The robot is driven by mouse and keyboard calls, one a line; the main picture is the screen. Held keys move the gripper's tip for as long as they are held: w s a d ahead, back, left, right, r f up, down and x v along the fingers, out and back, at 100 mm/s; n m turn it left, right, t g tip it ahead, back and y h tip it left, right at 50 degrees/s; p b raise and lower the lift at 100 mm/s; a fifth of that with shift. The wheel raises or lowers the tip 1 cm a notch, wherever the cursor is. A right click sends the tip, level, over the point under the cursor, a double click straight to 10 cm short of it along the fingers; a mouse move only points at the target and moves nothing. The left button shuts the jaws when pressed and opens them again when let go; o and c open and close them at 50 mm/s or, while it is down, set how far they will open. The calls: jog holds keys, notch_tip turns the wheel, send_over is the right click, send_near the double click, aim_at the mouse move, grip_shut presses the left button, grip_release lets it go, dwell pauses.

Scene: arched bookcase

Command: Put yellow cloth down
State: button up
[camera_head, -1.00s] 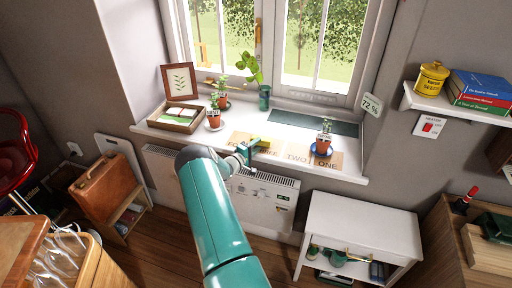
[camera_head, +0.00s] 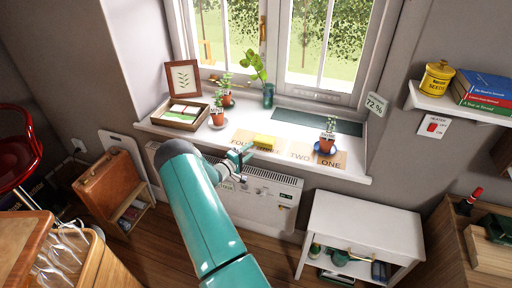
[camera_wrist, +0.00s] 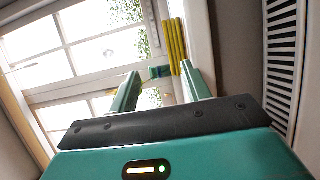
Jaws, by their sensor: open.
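The yellow cloth (camera_head: 265,141) lies as a small folded block on the windowsill (camera_head: 355,171), on the tan number cards between the words FOUR and TWO. My gripper (camera_head: 242,156) is just in front of the sill, to the left of and nearer than the cloth, apart from it. In the wrist view the cloth (camera_wrist: 174,45) shows as a yellow strip beyond the fingertips. My gripper (camera_wrist: 161,82) is open there, with nothing held between its fingers.
A potted thyme (camera_head: 326,143) stands on a blue saucer to the right of the cloth. A mint pot (camera_head: 217,118), a glass vase (camera_head: 268,95) and a seed box (camera_head: 181,114) stand to the left and behind. A heater (camera_head: 265,195) hangs below the sill.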

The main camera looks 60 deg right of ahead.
jog(key=w+a+r+m+y, duration=0.25)
jog(key=a+r+y, duration=0.55)
jog(key=a+r, duration=1.7)
jog(key=s+a+r+n+t+y, duration=0.1)
jog(key=s+a+r+t+y, duration=0.2)
jog(key=a, duration=0.8)
jog(key=s+a+r+n+t+y, duration=0.2)
jog(key=s+a, duration=0.3)
jog(key=a, duration=0.7)
jog(key=s+a+r+n+t+y, duration=0.2)
jog(key=s+a+r+t+y, duration=0.2)
jog(key=a, duration=0.8)
jog(key=shift+a+r+t, duration=0.25)
jog(key=shift+r+t, duration=0.05)
jog(key=shift+t, duration=0.2)
jog(key=shift+o, duration=0.2)
jog(key=shift+s, duration=0.15)
